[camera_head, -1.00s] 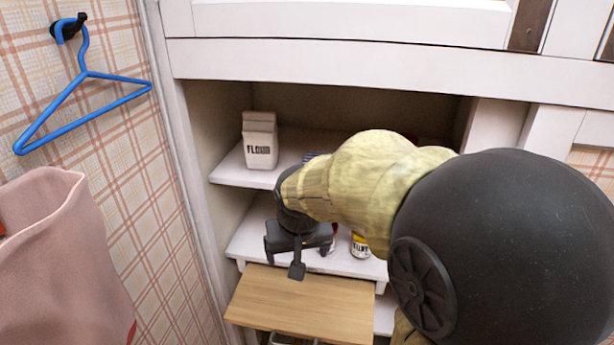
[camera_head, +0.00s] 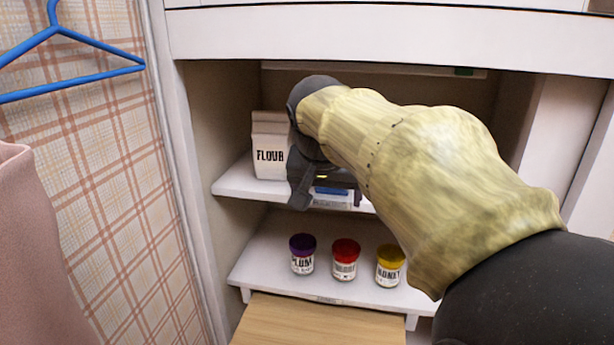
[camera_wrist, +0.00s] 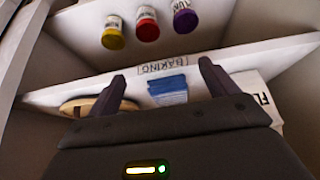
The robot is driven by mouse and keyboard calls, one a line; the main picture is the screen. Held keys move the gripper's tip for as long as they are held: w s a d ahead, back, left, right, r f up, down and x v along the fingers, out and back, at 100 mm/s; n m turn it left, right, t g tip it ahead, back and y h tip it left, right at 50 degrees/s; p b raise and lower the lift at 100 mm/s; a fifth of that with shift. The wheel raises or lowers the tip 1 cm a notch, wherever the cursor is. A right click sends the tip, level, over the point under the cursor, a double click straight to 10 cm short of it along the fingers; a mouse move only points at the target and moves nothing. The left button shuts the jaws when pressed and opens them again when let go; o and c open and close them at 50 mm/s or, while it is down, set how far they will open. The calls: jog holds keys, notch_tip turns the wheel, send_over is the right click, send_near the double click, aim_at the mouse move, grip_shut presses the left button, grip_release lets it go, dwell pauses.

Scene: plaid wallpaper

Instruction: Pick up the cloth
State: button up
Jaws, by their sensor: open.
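The cloth (camera_wrist: 167,91) looks like a folded blue and white striped piece on the upper shelf, near its front edge. In the head view only a small blue part of it (camera_head: 331,190) shows below my gripper. My gripper (camera_wrist: 162,74) is open, with one finger on each side of the cloth in the wrist view. I cannot tell whether the fingers touch it. In the head view my gripper (camera_head: 329,196) is at the upper shelf, partly hidden by my arm.
A flour carton (camera_head: 270,146) stands left of my gripper on the upper shelf (camera_head: 232,184). Jars with purple (camera_head: 302,254), red (camera_head: 345,259) and yellow (camera_head: 389,266) lids stand on the shelf below. A round wooden object (camera_wrist: 88,104) lies beside the cloth. A blue hanger (camera_head: 75,76) hangs at left.

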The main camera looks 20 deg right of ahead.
jog(key=w+d, duration=0.1)
jog(key=w, duration=0.1)
jog(key=w+d, duration=0.3)
jog(key=shift+w+p, duration=0.3)
jog(key=shift+w, duration=0.05)
jog(key=shift+w+d, duration=0.25)
jog(key=shift+w, duration=0.2)
jog(key=w+d, duration=0.1)
jog(key=w+d+f, duration=0.1)
jog(key=w, duration=0.1)
jog(key=shift+w+d+p, duration=0.2)
jog(key=shift+w+p, duration=0.1)
jog(key=shift+f, duration=0.1)
jog(key=shift+w, duration=0.15)
